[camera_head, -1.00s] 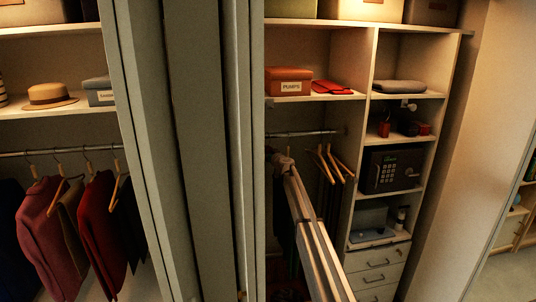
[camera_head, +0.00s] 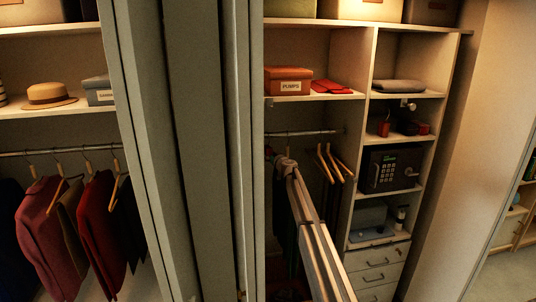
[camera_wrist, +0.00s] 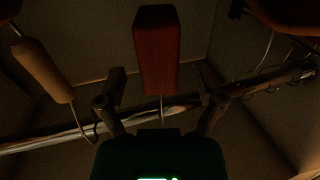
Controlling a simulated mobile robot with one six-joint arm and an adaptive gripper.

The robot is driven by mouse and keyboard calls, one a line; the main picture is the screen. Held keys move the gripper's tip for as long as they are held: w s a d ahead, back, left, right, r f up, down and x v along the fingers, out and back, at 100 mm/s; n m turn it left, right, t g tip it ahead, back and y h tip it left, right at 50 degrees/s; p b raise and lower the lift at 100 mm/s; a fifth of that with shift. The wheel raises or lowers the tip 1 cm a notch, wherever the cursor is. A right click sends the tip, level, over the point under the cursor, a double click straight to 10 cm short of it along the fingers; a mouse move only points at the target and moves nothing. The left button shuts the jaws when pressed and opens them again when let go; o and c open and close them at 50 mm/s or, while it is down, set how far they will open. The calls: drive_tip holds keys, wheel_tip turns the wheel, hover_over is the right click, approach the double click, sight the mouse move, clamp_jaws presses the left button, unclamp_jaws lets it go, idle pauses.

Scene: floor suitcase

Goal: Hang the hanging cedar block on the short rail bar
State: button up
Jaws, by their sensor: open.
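In the wrist view, a reddish-brown block (camera_wrist: 157,50), which looks like the cedar block, sits between and beyond the fingers of my gripper (camera_wrist: 160,98). The fingers are spread, with a gap on each side of the block. A thin wire runs from the block toward the short rail bar (camera_wrist: 55,139); whether it hooks over the bar is hard to tell in the dark. In the head view, my gripper (camera_head: 283,162) is small and just below the rail bar (camera_head: 300,133), left of the wooden hangers. The block cannot be made out there.
Wooden hangers (camera_head: 331,163) hang right of my gripper. In the wrist view, a tan wooden piece (camera_wrist: 42,70) with a hook is at left, and wire hooks are at right. A tall grey panel (camera_head: 200,150) stands left; shelves hold an orange box (camera_head: 288,80) and a safe (camera_head: 390,170).

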drive_tip(key=v, duration=0.9)
drive_tip(key=shift+s+d, duration=0.15)
drive_tip(key=shift+s, duration=0.05)
drive_tip(key=s+d+f+g+b, duration=0.1)
drive_tip(key=s+d+f+g, duration=0.2)
drive_tip(key=s, duration=0.7)
drive_tip(key=s+d+f+g+h, duration=0.1)
drive_tip(key=s+f+g, duration=0.2)
drive_tip(key=s+f, duration=0.5)
drive_tip(key=s+d+f+g+b, duration=0.1)
drive_tip(key=s+d+f+g, duration=0.15)
drive_tip(key=s, duration=0.85)
drive_tip(key=s+d+f+m+g+h, duration=0.2)
drive_tip(key=s+d, duration=0.3)
drive_tip(key=s, duration=0.5)
drive_tip(key=s+d+f+m+g+h+b, duration=0.1)
drive_tip(key=s+d+f+m+g+h, duration=0.1)
drive_tip(key=s+d, duration=0.4)
drive_tip(key=s+d+f+m+g+h+b, duration=0.1)
drive_tip(key=s+d+f+m+g+h, duration=0.1)
drive_tip(key=s, duration=1.3)
drive_tip(key=d+f+g+h, duration=0.1)
drive_tip(key=d+f+h, duration=0.1)
drive_tip(key=d+f, duration=0.1)
drive_tip(key=shift+d, duration=0.2)
